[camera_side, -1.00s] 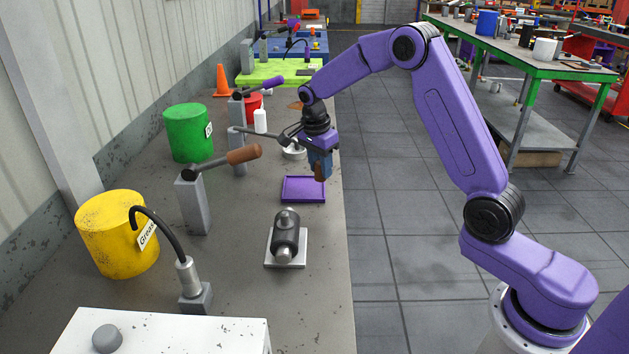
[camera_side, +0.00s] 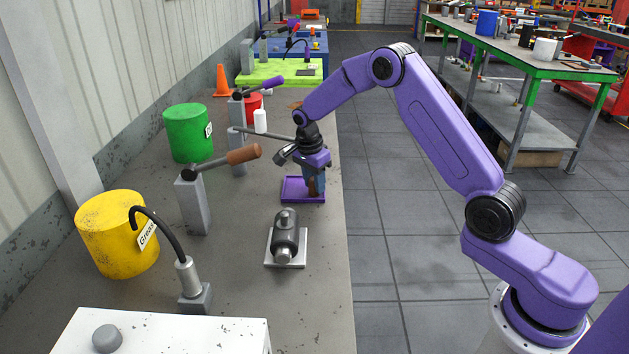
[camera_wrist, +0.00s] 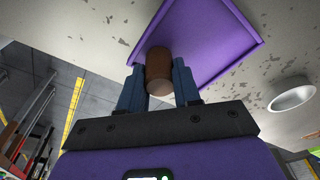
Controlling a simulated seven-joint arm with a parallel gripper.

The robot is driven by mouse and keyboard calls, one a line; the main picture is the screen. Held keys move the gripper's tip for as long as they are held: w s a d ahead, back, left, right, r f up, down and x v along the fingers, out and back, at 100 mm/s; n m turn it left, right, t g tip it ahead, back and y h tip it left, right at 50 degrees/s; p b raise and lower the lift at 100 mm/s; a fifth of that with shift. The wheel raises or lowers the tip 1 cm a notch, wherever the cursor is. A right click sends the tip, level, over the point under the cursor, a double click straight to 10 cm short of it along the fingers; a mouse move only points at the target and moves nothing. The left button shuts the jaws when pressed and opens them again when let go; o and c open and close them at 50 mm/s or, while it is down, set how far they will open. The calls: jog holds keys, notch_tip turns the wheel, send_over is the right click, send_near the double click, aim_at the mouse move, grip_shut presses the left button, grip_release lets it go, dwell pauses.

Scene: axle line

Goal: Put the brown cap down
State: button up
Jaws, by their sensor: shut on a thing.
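The brown cap (camera_wrist: 158,72) is held between the two blue fingers of my gripper (camera_wrist: 160,85) in the wrist view. In the side view my gripper (camera_side: 313,184) points down over the purple tray (camera_side: 292,197), and the brown cap (camera_side: 312,184) shows small between its fingers. The purple tray (camera_wrist: 205,35) lies behind the cap in the wrist view. My gripper hides part of the tray. I cannot tell whether the cap touches the tray.
A dark cylinder on a light plate (camera_side: 285,240) stands in front of the tray. A grey post with a brown-handled lever (camera_side: 194,205) stands to the left. Green (camera_side: 187,133) and yellow (camera_side: 117,235) drums are along the wall. The bench's right edge is close to the tray.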

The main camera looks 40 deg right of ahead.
jog(key=o, duration=1)
jog(key=shift+f, duration=0.1)
notch_tip(320, 180, up, 12)
jog(key=a, duration=0.2)
jog(key=s+a+r+n, duration=0.2)
jog(key=s+a+n, duration=0.4)
jog(key=a+n, duration=0.1)
jog(key=s+a+n+y, duration=0.1)
jog(key=s+a+n, duration=0.1)
jog(key=s+n, duration=0.8)
jog(key=s+a+n+y, duration=0.1)
jog(key=s+a+n, duration=0.3)
jog(key=s, duration=0.9)
jog(key=s+d+n, duration=0.1)
jog(key=s+n, duration=0.2)
jog(key=s, duration=0.1)
jog(key=s+d+f+n, duration=0.1)
jog(key=s+d+n, duration=0.1)
jog(key=s+n, duration=0.1)
jog(key=s+d+f+n, duration=0.1)
jog(key=s+d+n, duration=0.1)
jog(key=s, duration=0.3)
jog(key=shift+s+d+n, duration=0.25)
jog(key=shift+s+n, duration=0.1)
jog(key=shift+n, duration=0.45)
